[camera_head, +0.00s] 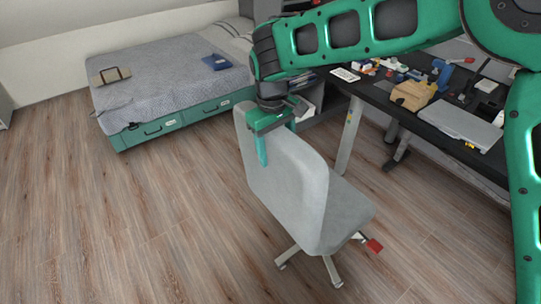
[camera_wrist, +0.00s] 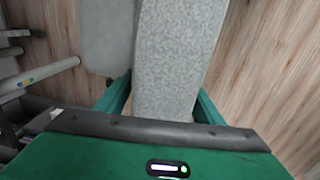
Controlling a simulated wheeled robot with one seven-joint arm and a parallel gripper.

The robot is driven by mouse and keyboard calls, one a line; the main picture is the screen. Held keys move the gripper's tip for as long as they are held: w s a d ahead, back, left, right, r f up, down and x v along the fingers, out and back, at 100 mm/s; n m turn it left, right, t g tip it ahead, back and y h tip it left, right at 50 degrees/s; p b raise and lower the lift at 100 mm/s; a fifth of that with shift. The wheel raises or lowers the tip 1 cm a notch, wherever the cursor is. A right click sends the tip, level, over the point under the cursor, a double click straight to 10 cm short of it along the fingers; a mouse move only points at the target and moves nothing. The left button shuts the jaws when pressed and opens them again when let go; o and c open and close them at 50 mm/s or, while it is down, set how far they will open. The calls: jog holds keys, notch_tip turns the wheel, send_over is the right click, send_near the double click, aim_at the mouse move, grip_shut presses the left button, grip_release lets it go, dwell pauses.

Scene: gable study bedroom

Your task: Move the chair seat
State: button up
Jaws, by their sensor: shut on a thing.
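The grey office chair stands on the wood floor in the head view, its backrest (camera_head: 285,185) toward me and its seat (camera_head: 347,208) behind it. A small red-tipped lever (camera_head: 373,246) sticks out under the seat. My gripper (camera_head: 262,142) is over the top left part of the backrest, with one green finger down its near face. In the wrist view, the backrest's top edge (camera_wrist: 178,60) lies between the two green fingers (camera_wrist: 163,100), and the seat (camera_wrist: 106,35) shows to its left. The gripper is shut on the backrest. The far finger is mostly hidden in the head view.
A dark desk (camera_head: 425,112) with a closed laptop (camera_head: 462,126) and several small items stands right of and behind the chair. A bed (camera_head: 165,80) with green drawers is at the back left. The floor (camera_head: 120,220) left of the chair is clear.

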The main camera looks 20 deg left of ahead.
jog(key=shift+w+a+r, duration=0.15)
jog(key=shift+w+a, duration=0.15)
jog(key=shift+a, duration=0.1)
jog(key=o, duration=1.5)
jog(key=r, duration=1)
jog(key=shift+s+a+r, duration=0.2)
jog(key=shift+s+r, duration=0.1)
jog(key=shift+s, duration=0.05)
